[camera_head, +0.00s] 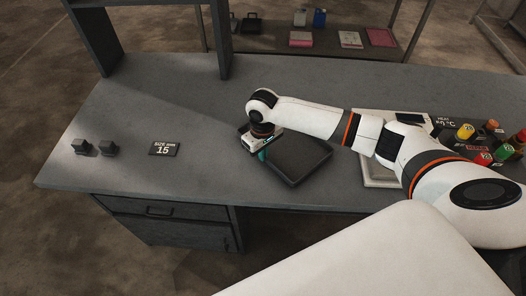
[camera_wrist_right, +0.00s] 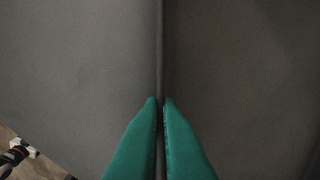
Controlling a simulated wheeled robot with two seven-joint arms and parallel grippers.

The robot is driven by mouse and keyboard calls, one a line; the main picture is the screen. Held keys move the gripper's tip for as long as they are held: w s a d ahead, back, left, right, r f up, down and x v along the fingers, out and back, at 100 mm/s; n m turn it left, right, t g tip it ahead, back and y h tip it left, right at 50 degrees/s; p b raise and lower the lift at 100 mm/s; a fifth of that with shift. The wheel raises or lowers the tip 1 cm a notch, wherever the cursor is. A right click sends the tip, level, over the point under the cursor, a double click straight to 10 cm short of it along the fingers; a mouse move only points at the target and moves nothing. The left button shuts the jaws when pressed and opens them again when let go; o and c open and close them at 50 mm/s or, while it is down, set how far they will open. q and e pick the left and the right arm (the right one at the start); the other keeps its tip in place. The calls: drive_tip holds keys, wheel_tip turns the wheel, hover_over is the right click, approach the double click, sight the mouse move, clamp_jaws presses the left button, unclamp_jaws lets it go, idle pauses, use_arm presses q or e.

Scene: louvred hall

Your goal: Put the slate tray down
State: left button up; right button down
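The slate tray (camera_head: 299,158) is a dark, shallow square tray over the middle of the grey worktable, near its front edge. My right gripper (camera_head: 260,153) is at the tray's left side, pointing down. In the right wrist view the green fingertips (camera_wrist_right: 160,101) stand one on each side of the tray's thin rim (camera_wrist_right: 160,45), closed on it. The darker tray floor (camera_wrist_right: 240,80) fills the right of that view. I cannot tell whether the tray's underside touches the table. My left gripper is not seen in the head view.
On the worktable (camera_head: 120,130), a small sign reading 15 (camera_head: 165,149) and two dark blocks (camera_head: 95,148) stand to the left. A pale tray (camera_head: 378,172) and several coloured cylinders (camera_head: 480,158) are at the right, partly behind my arm. The tabletop between sign and slate tray is clear.

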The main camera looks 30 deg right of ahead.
drive_tip(key=c, duration=2.1)
unclamp_jaws()
drive_tip(key=shift+f, duration=0.15)
drive_tip(key=o, duration=0.5)
drive_tip(key=shift+c, duration=0.2)
wheel_tip(320, 180, up, 12)
drive_tip(key=b, duration=0.1)
drive_tip(key=shift+r, duration=0.2)
drive_tip(key=shift+a+f, duration=0.1)
